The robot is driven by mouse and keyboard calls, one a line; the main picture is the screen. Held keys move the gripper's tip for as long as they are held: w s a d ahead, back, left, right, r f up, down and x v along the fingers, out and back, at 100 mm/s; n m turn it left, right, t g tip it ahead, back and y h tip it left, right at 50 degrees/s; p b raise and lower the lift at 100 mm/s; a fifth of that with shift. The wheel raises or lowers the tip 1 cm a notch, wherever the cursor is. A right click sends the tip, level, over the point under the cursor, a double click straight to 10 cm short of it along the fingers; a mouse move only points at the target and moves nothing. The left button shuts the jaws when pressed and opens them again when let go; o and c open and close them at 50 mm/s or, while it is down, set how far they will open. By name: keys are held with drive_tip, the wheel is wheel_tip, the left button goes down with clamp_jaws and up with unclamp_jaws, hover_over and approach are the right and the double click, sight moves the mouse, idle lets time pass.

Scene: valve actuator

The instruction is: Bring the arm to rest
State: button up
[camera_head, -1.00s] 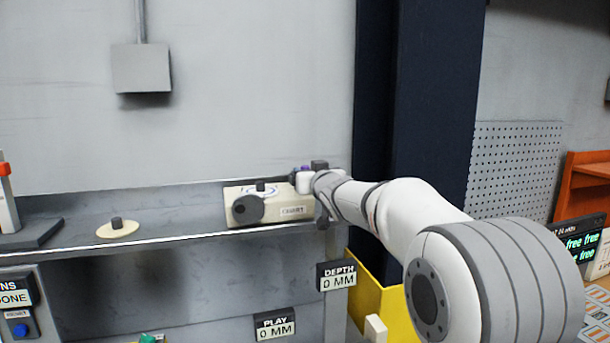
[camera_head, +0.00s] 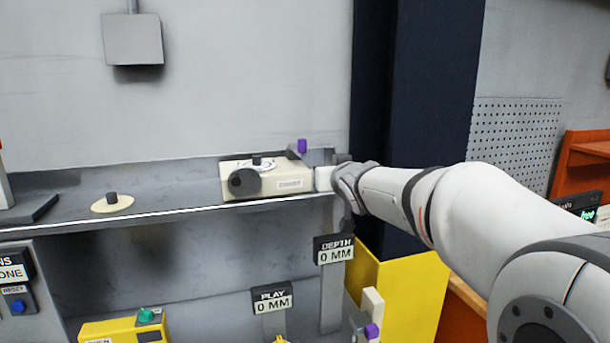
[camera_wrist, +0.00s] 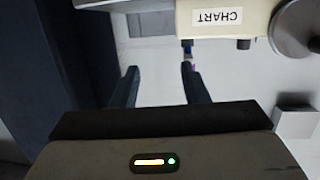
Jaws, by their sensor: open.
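My gripper (camera_wrist: 160,88) shows in the wrist view as two dark fingers spread apart with nothing between them. In the head view my white arm reaches in from the lower right, and its wrist is just right of the cream chart box (camera_head: 265,180). I cannot tell whether a finger touches anything.
The box stands on a grey shelf (camera_head: 165,208) with a cream disc (camera_head: 112,205) to its left. A purple-topped part (camera_head: 302,146) is behind the box. DEPTH (camera_head: 335,250) and PLAY (camera_head: 272,299) signs read 0 MM. A yellow bin (camera_head: 410,290) stands below my arm.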

drive_tip(key=s+d+f+g, duration=0.2)
drive_tip(key=s+f+g, duration=0.2)
drive_tip(key=s+f, duration=0.4)
drive_tip(key=s+d+f+m+g+h, duration=0.1)
drive_tip(key=s+d+f+g, duration=0.2)
drive_tip(key=s+f, duration=0.5)
drive_tip(key=s+d+f+m+g+h+b, duration=0.1)
drive_tip(key=s+f+g, duration=0.4)
drive_tip(key=s, duration=1.5)
wheel_tip(320, 180, down, 3)
drive_tip(key=shift+s+d+f, duration=0.15)
drive_tip(key=shift+s+d, duration=0.15)
drive_tip(key=shift+d, duration=0.6)
